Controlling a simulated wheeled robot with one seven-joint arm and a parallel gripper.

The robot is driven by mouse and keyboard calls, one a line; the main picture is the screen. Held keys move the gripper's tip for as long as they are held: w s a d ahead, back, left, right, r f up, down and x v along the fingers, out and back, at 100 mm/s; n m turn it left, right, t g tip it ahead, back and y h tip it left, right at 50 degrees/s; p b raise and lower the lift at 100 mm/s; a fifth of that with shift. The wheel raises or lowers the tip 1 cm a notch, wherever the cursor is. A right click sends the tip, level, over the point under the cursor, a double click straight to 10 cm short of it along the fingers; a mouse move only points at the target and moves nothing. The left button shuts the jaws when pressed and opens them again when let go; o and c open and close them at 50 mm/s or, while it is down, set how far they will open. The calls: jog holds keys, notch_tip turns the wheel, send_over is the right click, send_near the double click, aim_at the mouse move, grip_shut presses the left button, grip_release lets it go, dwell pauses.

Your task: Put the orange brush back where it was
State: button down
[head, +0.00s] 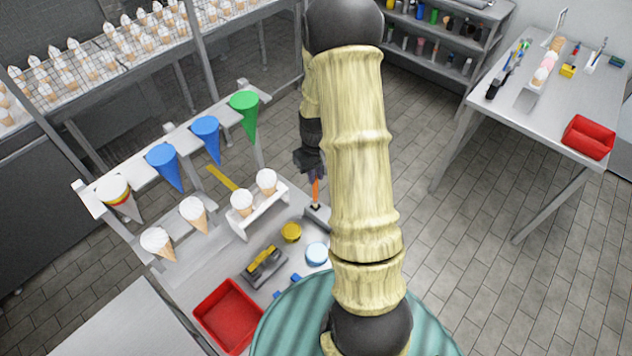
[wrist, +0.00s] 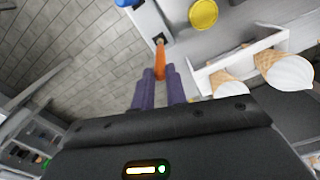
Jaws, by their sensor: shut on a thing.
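The orange brush (head: 316,192) hangs below my gripper (head: 315,175) in the head view, its lower end at a small pale block (head: 322,214) with a dark opening. In the wrist view the brush (wrist: 160,60) runs out from between the purple fingers of my gripper (wrist: 160,74), which are shut on it. Its far end meets the dark opening of the pale block (wrist: 150,20). I cannot tell whether that end is inside the opening or just above it. The upper part of the brush is hidden by the gripper.
A white rack with ice cream cones (head: 241,204) stands left of the block. A yellow round tub (head: 291,232) and a light-blue round item (head: 316,254) are close by. A red tray (head: 228,316) lies nearer the front. A second table (head: 540,110) stands at right, with open floor between.

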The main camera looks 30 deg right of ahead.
jog(key=shift+f, duration=0.1)
jog(key=shift+s+f, duration=0.1)
jog(key=shift+f, duration=0.2)
jog(key=shift+f+p, duration=0.75)
jog(key=shift+f, duration=1)
jog(key=c, duration=1.4)
grip_release()
jog(key=shift+w+r+b, duration=0.2)
jog(key=shift+r+b, duration=0.35)
jog(key=shift+r, duration=0.35)
jog(key=r+b, duration=0.3)
jog(key=r, duration=0.7)
jog(key=shift+s+r, duration=0.15)
jog(key=shift+s, duration=0.05)
